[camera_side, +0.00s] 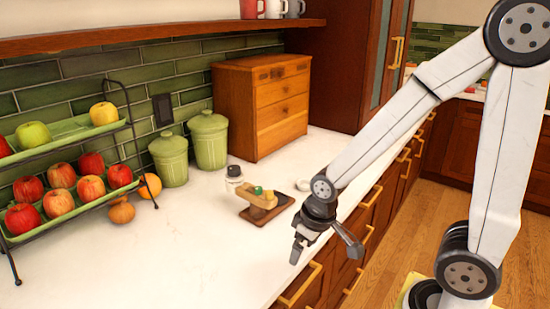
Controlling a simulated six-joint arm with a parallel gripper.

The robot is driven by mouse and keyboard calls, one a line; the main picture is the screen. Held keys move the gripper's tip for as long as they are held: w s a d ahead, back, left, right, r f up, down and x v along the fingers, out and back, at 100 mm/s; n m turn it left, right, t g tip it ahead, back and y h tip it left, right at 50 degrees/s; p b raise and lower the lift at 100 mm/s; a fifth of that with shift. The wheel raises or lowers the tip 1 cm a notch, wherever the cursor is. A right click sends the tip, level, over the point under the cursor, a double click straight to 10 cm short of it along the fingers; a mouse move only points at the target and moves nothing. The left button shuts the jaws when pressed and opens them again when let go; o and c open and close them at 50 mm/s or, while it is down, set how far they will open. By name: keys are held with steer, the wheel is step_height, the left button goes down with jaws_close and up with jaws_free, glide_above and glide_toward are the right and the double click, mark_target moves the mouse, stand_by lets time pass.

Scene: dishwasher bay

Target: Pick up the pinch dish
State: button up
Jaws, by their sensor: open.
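Nothing shows between the fingers. The gripper is apart from the dish, nearer the camera and a little to its right.
A wooden stand (264,211) with small green and yellow pieces is left of the gripper. Behind it are a dark-lidded jar (234,176), green canisters (208,140) and a wooden drawer box (262,105). A fruit rack (75,137) stands left. The front-left counter (170,260) is clear.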

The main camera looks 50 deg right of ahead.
steer(key=shift+w+v, duration=0.55)
steer(key=shift+v, duration=1.9)
steer(key=m, duration=3.4)
glide_above(307, 181)
steer(key=s+a, duration=0.2)
steer(key=s, duration=0.2)
steer(key=shift+t+y, duration=0.3)
steer(key=x, duration=0.2)
steer(key=s+x, duration=0.1)
steer(key=x, duration=0.3)
steer(key=shift+s+d+f, duration=0.15)
steer(key=shift+d+f, duration=0.15)
steer(key=shift+f, duration=0.1)
steer(key=shift+x, duration=1.3)
steer(key=shift+f, duration=0.1)
steer(key=shift+x, duration=2.45)
